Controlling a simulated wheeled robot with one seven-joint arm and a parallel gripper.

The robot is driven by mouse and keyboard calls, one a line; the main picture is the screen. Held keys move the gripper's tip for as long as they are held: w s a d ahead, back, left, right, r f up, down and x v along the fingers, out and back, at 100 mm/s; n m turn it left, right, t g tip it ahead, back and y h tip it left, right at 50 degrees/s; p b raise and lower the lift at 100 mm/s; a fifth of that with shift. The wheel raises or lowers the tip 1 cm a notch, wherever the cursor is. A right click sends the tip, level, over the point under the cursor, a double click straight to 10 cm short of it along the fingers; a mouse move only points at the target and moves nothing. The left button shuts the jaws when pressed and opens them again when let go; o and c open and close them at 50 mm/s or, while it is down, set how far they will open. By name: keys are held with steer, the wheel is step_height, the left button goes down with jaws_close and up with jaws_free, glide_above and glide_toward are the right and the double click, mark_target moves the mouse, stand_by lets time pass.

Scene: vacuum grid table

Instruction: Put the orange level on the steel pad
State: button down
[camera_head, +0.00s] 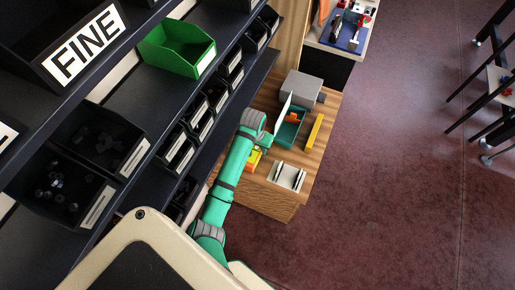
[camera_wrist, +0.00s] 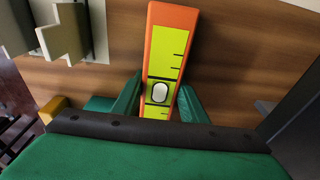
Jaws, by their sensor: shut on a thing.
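The orange level (camera_wrist: 173,22) has a yellow-green face with a bubble vial and black marks. It lies between the two green fingers of my gripper (camera_wrist: 158,98) in the wrist view, its far end pointing away over the wood top. My gripper is shut on it; whether it touches the wood I cannot tell. In the head view the level (camera_head: 254,157) shows small beside my green arm, which hides part of it. A grey block (camera_head: 302,88) stands at the table's far end; I cannot tell for sure whether it is the steel pad.
The wooden table (camera_head: 265,201) also holds a pale plate with raised rails (camera_head: 287,176), a teal tray (camera_head: 290,130) with an orange item, and a yellow bar (camera_head: 314,132). Dark shelves with bins and a green bin (camera_head: 177,48) stand at left.

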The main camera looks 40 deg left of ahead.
steer(key=shift+r, duration=0.55)
step_height(320, 180, up, 2)
steer(key=shift+r, duration=0.2)
steer(key=s+d+r, duration=0.1)
steer(key=s+r, duration=0.1)
steer(key=s+d+r, duration=0.1)
steer(key=s+r, duration=0.1)
steer(key=s+d+r, duration=0.1)
steer(key=r, duration=0.1)
steer(key=shift+s+d+r, duration=0.2)
steer(key=shift+s+d, duration=0.15)
steer(key=shift+s, duration=0.05)
steer(key=shift+s+r, duration=0.35)
steer(key=shift+r, duration=0.05)
steer(key=shift+s+d+r, duration=0.2)
steer(key=shift+s+d, duration=0.05)
steer(key=s+d+r, duration=0.2)
steer(key=s+d, duration=0.1)
steer(key=s, duration=0.2)
steer(key=shift+w+d, duration=0.1)
steer(key=shift+d, duration=0.05)
